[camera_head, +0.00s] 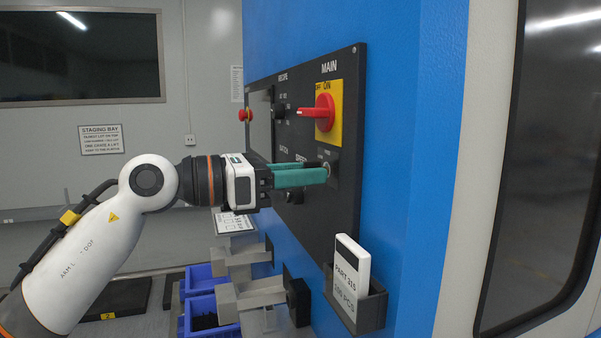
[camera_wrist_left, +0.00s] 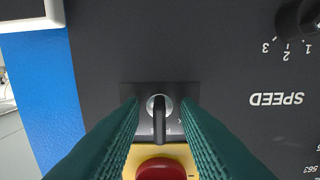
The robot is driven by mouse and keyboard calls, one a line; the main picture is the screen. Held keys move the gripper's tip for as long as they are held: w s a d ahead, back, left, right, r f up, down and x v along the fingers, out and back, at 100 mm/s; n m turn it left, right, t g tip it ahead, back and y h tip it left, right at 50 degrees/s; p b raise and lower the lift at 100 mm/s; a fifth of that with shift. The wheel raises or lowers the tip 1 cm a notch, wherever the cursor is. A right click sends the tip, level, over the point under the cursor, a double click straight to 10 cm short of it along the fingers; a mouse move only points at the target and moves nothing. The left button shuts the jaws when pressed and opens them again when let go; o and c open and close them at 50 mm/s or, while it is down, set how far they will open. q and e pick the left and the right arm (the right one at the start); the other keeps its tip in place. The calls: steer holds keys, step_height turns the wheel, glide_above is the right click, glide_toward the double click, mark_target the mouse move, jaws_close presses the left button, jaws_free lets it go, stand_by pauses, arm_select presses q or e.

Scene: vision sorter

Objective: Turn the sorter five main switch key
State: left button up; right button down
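The key (camera_wrist_left: 160,122) sits in a round silver lock on a small black plate, seen in the left wrist view. In the head view, the lock plate (camera_head: 331,156) is just below the yellow MAIN switch plate, and the fingers partly hide it. My left gripper (camera_head: 316,171) has green fingers pointing at the panel at the lock. In the left wrist view, the fingers (camera_wrist_left: 161,104) are apart, one on each side of the key, with a visible gap on both sides. The red MAIN knob (camera_head: 318,112) is above them. My right gripper is not in view.
The black panel (camera_head: 345,205) is on a blue cabinet (camera_head: 415,120). A card holder (camera_head: 372,306) with a part card juts out below right. Grey brackets (camera_head: 262,293) and blue bins (camera_head: 201,309) are below the arm. A SPEED dial (camera_wrist_left: 298,17) is near the lock.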

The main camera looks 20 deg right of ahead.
arm_select(q)
steer(key=shift+r, duration=0.1)
steer(key=a+b, duration=0.2)
steer(key=a, duration=1)
steer(key=shift+s+b, duration=0.2)
steer(key=shift+b, duration=0.1)
